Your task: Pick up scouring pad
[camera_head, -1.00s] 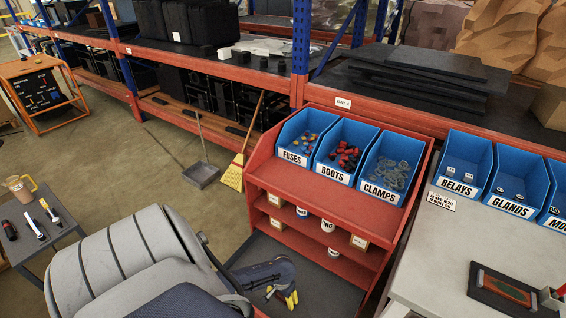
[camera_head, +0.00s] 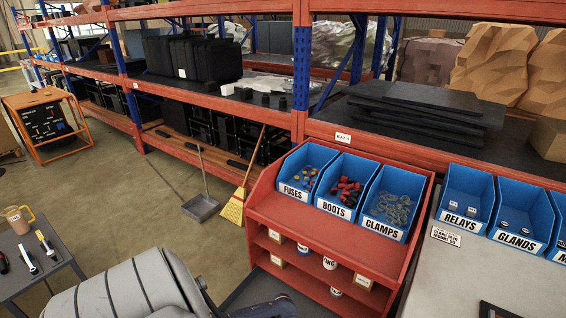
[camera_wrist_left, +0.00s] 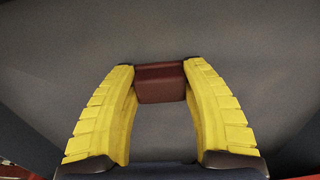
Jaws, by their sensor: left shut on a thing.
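The scouring pad (camera_wrist_left: 159,84) is a small dark red block in the left wrist view, between the yellow ridged fingers. My left gripper (camera_wrist_left: 160,72) is shut on it, with a fingertip against each side. Plain grey surface shows behind the pad; I cannot tell whether the pad touches it. In the head view only part of my left arm shows at the bottom edge, and the fingers and pad are out of the picture. My right gripper is in neither view.
A red shelf unit (camera_head: 322,240) holds blue bins of fuses, boots and clamps. A pale bench (camera_head: 470,275) with more blue bins stands to the right. A dustpan (camera_head: 201,208) and broom (camera_head: 234,208) stand by the racks. A grey side table (camera_head: 38,262) is at left.

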